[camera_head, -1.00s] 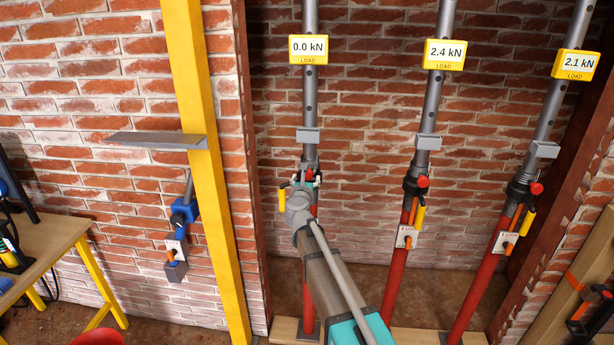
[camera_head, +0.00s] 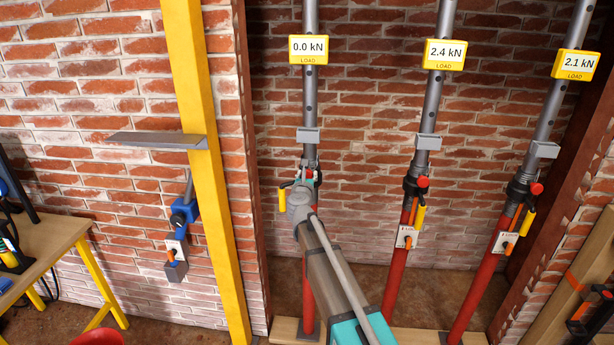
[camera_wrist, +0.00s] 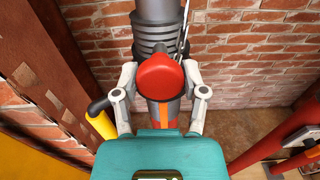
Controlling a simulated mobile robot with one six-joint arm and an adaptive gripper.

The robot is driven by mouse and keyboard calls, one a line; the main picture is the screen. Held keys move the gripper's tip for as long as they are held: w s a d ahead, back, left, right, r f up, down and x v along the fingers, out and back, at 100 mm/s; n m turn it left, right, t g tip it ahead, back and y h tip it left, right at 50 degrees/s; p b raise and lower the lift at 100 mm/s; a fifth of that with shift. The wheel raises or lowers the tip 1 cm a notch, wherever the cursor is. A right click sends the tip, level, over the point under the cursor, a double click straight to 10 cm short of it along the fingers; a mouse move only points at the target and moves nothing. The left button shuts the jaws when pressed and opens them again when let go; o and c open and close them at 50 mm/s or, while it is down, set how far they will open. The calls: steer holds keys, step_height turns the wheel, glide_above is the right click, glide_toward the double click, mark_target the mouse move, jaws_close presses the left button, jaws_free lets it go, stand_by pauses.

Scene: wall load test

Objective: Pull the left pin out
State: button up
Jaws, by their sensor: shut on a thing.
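The left prop (camera_head: 310,118) is a grey tube in a red lower tube, with a yellow load box (camera_head: 308,50) reading 0.0 kN. In the wrist view, the left pin's round red head (camera_wrist: 162,76) is in front of the threaded grey collar (camera_wrist: 158,38). My gripper (camera_wrist: 160,70) has a finger on each side of this head and is shut on it. The pin's shaft is hidden behind the head. In the head view my gripper (camera_head: 302,178) is at the left prop's collar, and my arm covers part of the prop below.
The middle prop (camera_head: 426,125) reads 2.4 kN and the right prop (camera_head: 547,115) 2.1 kN; both have red-headed pins. A yellow handle (camera_wrist: 102,124) hangs just left of my gripper. A yellow post (camera_head: 196,120) with a grey shelf (camera_head: 150,140) stands further left.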

mark_target(307, 176)
jaws_close()
steer(key=shift+s+a, duration=0.15)
steer(key=shift+s, duration=1.35)
steer(key=shift+s+a, duration=0.1)
steer(key=shift+s, duration=1.35)
steer(key=o, duration=1)
jaws_free()
steer(key=shift+s, duration=0.1)
steer(key=s, duration=0.8)
steer(key=s+a, duration=0.1)
steer(key=s, duration=0.2)
steer(key=shift+s, duration=0.4)
steer(key=shift+r+n, duration=0.1)
steer(key=shift+n, duration=0.2)
